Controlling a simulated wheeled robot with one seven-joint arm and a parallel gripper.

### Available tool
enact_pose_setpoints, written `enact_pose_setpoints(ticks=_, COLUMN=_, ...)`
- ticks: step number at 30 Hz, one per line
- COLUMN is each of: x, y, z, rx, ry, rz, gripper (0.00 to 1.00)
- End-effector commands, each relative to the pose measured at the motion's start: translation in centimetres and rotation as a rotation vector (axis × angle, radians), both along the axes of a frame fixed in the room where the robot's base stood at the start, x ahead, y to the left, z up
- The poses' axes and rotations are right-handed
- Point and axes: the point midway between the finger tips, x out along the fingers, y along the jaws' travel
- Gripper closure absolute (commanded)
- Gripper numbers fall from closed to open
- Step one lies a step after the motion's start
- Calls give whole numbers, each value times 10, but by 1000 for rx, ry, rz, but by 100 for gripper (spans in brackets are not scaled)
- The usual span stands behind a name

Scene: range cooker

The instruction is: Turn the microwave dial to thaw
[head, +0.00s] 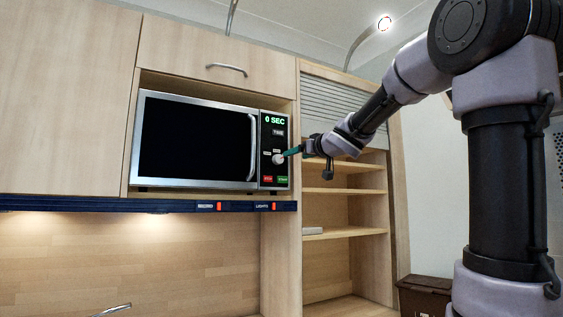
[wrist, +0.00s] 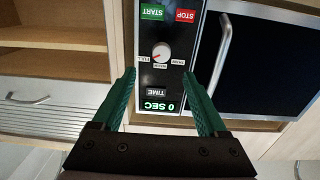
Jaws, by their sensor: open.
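The microwave (head: 190,140) sits in a wooden niche with its door closed. Its control panel is on the right side, with a round pale dial (head: 278,158) below the green "0 SEC" display (head: 275,119). In the wrist view, which is upside down, the dial (wrist: 161,52) has small labels around it that are too small to read surely, and its setting is unclear. My gripper (head: 290,152) is at the panel by the dial. In the wrist view my gripper (wrist: 159,74) is open, its green fingers spread either side of the dial, apart from it.
The door handle (head: 254,147) stands out beside the panel. Red STOP (wrist: 185,16) and green START (wrist: 152,13) buttons sit below the dial, and a TIME button (head: 278,132) above it. Open shelves (head: 345,190) are to the right. A switch strip (head: 150,205) runs below the microwave.

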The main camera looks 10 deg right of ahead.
Motion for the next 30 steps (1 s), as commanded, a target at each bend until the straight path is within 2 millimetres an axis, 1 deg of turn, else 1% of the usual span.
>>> enact_pose_setpoints(ticks=5, x=17, y=8, z=0, rx=-5, ry=-2, rz=13, gripper=24)
enact_pose_setpoints(ticks=12, x=61, y=21, z=-1, rx=-3, ry=-1, rz=11, gripper=24)
enact_pose_setpoints(ticks=18, x=89, y=31, z=0, rx=-2, ry=-3, rz=11, gripper=24)
enact_pose_setpoints(ticks=21, x=98, y=34, z=0, rx=-3, ry=-2, rz=10, gripper=24)
enact_pose_setpoints(ticks=24, x=102, y=35, z=1, rx=-2, ry=-3, rz=10, gripper=24)
enact_pose_setpoints(ticks=30, x=103, y=36, z=1, rx=-2, ry=-3, rz=10, gripper=24)
